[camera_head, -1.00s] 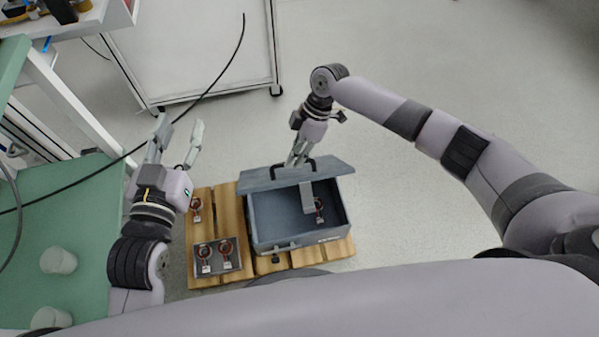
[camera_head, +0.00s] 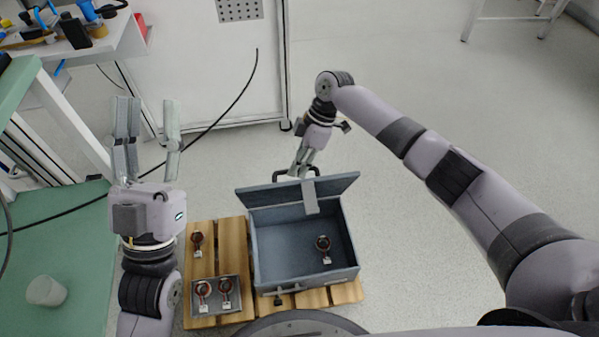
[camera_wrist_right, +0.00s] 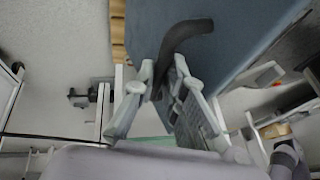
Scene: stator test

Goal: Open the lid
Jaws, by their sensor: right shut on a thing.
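The blue-grey box (camera_head: 262,240) stands on a wooden pallet with its lid (camera_head: 335,187) raised at the back. The lid's black handle (camera_head: 283,173) sticks out behind the lid. My right gripper (camera_head: 297,172) is at the lid's back, shut on that handle. The right wrist view shows the dark curved handle (camera_wrist_right: 180,42) between the fingers (camera_wrist_right: 160,82), with the blue lid (camera_wrist_right: 245,30) beside it. My left gripper (camera_head: 146,112) is open and empty, fingers pointing up, left of the box.
A coil part (camera_head: 323,245) lies inside the box. A grey tray (camera_head: 237,296) with two more coil parts and one loose part (camera_head: 197,240) are on the pallet (camera_head: 231,236). A green table (camera_head: 50,215) with a white cup (camera_head: 46,291) is at left. The floor at right is clear.

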